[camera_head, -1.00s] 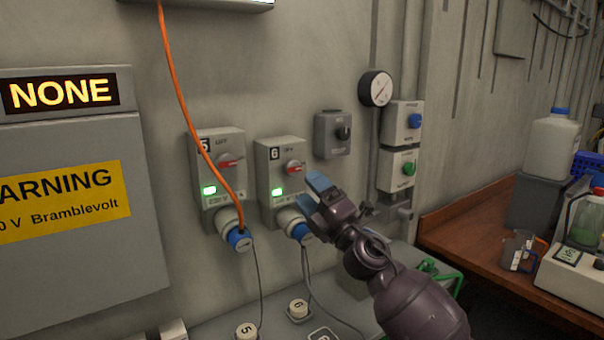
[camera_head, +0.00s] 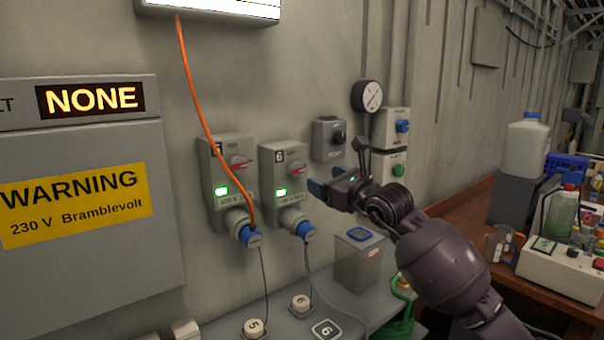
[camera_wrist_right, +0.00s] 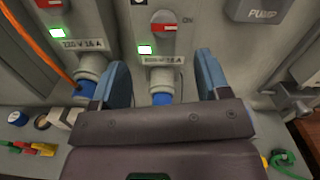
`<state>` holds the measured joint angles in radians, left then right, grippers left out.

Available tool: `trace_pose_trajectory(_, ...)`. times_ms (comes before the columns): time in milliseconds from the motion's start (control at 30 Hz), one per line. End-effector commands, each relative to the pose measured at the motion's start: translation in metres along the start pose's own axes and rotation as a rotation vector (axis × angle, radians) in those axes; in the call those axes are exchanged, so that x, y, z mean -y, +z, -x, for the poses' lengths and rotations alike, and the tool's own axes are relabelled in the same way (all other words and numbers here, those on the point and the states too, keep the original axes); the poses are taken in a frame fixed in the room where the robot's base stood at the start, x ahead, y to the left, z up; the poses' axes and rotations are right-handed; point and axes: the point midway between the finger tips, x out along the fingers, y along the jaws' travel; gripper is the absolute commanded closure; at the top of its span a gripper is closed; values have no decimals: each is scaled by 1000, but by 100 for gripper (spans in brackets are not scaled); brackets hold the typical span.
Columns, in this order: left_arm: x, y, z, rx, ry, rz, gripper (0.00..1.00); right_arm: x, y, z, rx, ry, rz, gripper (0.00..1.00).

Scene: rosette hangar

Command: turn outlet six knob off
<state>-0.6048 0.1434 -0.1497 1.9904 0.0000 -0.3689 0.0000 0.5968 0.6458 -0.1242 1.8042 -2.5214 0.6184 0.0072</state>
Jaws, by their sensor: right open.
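Outlet six (camera_head: 284,187) is a grey wall box marked 6, with a lit green indicator and a blue plug (camera_head: 304,229) in its socket below. Its red knob (camera_head: 298,168) is on the upper front; in the right wrist view the knob (camera_wrist_right: 163,22) shows at top centre, beside an "ON" label. My right gripper (camera_head: 318,190) is open and empty, just right of and in front of the box. In the wrist view its two blue fingers (camera_wrist_right: 161,85) stand apart, either side of the box's lower part, below the knob. My left gripper is not in view.
Outlet five (camera_head: 228,185), with an orange cable (camera_head: 199,122) hanging across it, stands close left. A dark grey switch box (camera_head: 328,139) and a gauge (camera_head: 367,96) are to the right.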

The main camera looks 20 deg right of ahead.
Motion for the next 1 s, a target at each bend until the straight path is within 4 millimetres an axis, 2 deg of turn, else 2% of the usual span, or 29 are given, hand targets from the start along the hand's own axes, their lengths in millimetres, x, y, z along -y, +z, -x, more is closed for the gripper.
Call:
trace_pose_trajectory(267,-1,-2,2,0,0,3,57,2,-6,-12,-39,-10,12,31)
trace_pose_trajectory(700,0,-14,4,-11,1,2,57,2,-8,-75,-37,-9,12,31)
trace_pose_trajectory(1000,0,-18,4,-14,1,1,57,2,-9,-102,-37,-9,11,31)
